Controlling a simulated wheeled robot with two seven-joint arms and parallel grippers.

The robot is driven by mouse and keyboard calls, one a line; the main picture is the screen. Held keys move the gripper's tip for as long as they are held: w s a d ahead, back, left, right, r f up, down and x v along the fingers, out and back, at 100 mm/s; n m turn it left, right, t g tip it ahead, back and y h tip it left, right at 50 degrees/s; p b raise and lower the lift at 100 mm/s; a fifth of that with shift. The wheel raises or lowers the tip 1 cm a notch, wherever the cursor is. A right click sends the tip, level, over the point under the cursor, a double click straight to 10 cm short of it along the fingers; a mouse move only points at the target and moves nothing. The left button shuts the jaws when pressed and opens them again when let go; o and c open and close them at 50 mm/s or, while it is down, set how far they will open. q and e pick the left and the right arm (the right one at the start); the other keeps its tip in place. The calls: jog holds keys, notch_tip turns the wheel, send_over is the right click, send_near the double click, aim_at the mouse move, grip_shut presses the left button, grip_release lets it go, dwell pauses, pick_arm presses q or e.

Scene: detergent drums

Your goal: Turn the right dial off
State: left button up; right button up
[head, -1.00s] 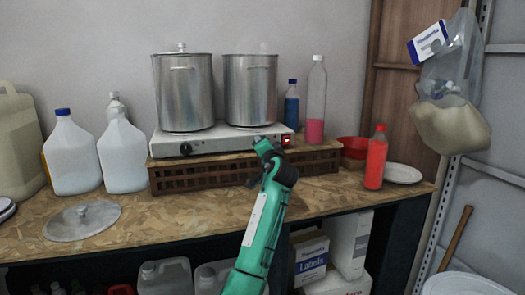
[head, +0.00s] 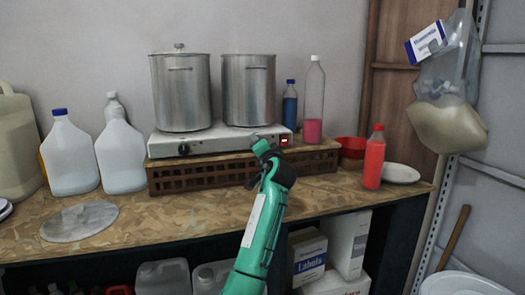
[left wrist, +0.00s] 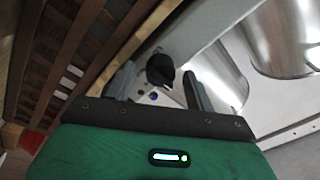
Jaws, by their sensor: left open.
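A white double hot plate (head: 220,139) stands on a brown slatted rack on the bench. Its left dial (head: 184,149) shows on the front face. The right dial is hidden behind my left gripper (head: 260,141) in the head view. In the left wrist view this black dial (left wrist: 160,70) lies between the two open fingers of my left gripper (left wrist: 160,86), with gaps visible at its sides. A small red-lit switch (head: 284,140) sits at the right end of the front face. My right gripper is not in view.
Two steel pots (head: 181,95) stand on the hot plate. A blue bottle (head: 290,103) and a clear bottle with pink liquid (head: 313,100) stand at its right. A red bottle (head: 374,160) and white jugs (head: 70,158) stand on the bench. The front bench is mostly clear.

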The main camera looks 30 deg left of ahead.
pick_arm(q)
jog(key=v, duration=1.3)
jog(key=shift+s+d, duration=0.2)
jog(key=shift+d, duration=0.1)
